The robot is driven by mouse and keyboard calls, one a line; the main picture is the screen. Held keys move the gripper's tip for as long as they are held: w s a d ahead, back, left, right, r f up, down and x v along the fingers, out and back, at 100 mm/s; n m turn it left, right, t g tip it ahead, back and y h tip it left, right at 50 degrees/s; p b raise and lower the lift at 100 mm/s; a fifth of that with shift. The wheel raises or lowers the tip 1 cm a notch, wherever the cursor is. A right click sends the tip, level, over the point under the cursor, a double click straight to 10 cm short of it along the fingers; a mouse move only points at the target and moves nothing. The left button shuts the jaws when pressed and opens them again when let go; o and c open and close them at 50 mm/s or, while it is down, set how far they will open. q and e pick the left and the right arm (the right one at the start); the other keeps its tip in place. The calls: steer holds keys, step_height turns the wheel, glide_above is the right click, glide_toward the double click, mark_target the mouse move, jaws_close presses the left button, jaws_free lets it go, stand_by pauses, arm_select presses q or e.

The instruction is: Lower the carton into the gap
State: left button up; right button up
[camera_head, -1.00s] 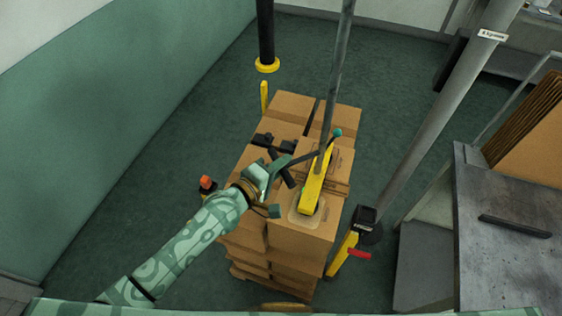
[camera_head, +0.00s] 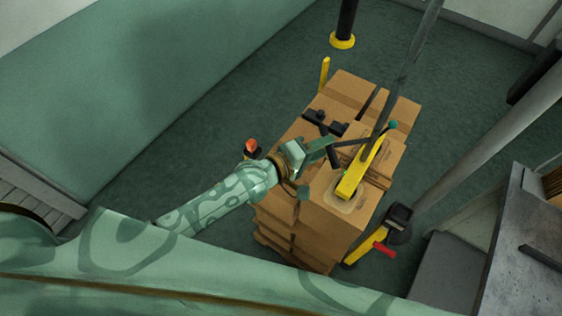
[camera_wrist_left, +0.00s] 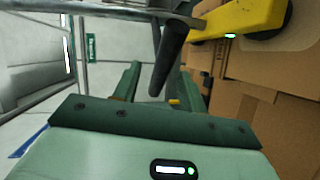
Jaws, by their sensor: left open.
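A yellow lifting tool (camera_head: 362,168) hangs on a grey tube above the stack, its lower end over a brown carton (camera_head: 333,222). I cannot tell whether this carton is held or only stands under the tool. A black handle (camera_head: 334,157) sticks out from the tool. My left gripper (camera_head: 316,168) is open beside the handle. In the left wrist view, the handle (camera_wrist_left: 170,58) reaches down between the open fingers (camera_wrist_left: 160,86), with no clear grip on it. A narrow dark gap (camera_head: 371,102) shows between cartons at the back of the stack. My right gripper is out of view.
Black parts (camera_head: 325,122) lie on the stack's left side. A post with an orange top (camera_head: 251,148) stands left of it, a black-and-yellow post with a red handle (camera_head: 385,249) at right. A grey table (camera_head: 535,250) is at far right. Floor at left is clear.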

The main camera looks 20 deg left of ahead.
arm_select(q)
steer(key=v, duration=1.3)
steer(key=shift+s, duration=0.15)
steer(key=shift+a+r, duration=0.1)
steer(key=b+x, duration=0.1)
steer(key=x, duration=1.7)
steer(key=shift+b, duration=0.35)
steer(key=shift+c, duration=0.3)
